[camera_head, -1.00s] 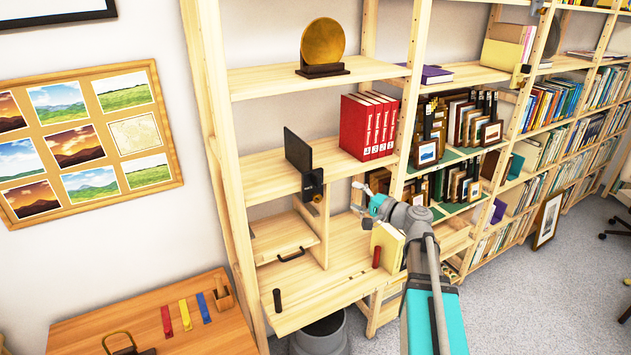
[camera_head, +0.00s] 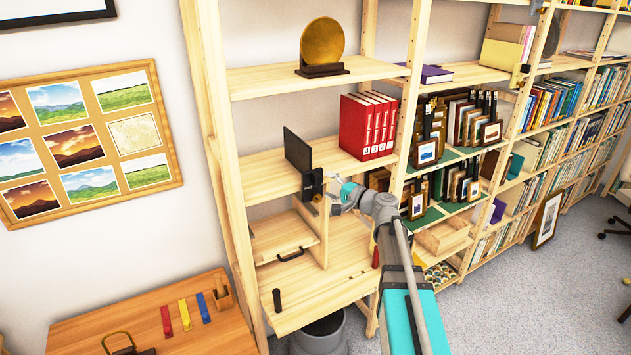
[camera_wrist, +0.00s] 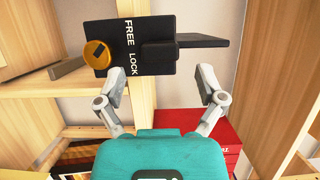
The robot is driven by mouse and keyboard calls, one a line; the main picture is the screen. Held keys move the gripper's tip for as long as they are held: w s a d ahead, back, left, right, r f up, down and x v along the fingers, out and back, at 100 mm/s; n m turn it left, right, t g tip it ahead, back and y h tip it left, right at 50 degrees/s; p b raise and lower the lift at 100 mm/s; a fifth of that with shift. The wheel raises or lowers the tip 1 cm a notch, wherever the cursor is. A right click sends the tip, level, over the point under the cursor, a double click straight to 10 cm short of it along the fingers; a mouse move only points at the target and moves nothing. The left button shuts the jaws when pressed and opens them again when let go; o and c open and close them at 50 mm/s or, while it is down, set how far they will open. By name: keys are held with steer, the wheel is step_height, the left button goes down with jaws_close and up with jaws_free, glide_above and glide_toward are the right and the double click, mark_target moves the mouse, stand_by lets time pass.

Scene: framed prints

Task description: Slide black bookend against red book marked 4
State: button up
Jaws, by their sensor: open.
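The black bookend (camera_head: 298,150) stands upright on the middle shelf, left of the red books. Its black front piece, with a gold knob, hangs at the shelf's front edge. In the wrist view the bookend (camera_wrist: 158,50) fills the upper middle, with the words FREE and LOCK and the gold knob (camera_wrist: 98,54). The red books (camera_head: 367,125) stand in a row against the right upright, with a clear gap between them and the bookend. Red also shows lower right in the wrist view (camera_wrist: 222,130). My gripper (camera_head: 340,196) is open and empty, just right of the front piece.
The middle shelf (camera_head: 262,180) is bare between bookend and books. A gold disc (camera_head: 322,42) stands on the shelf above. Below are a small wooden compartment with a dark handle (camera_head: 291,254) and a lower board. The shelf upright (camera_head: 407,90) stands right of the books.

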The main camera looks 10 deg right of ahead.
mark_target(317, 180)
steer(key=shift+x, duration=2.3)
steer(key=c, duration=1.2)
steer(key=shift+a, duration=0.3)
jaws_close()
steer(key=shift+d, duration=0.3)
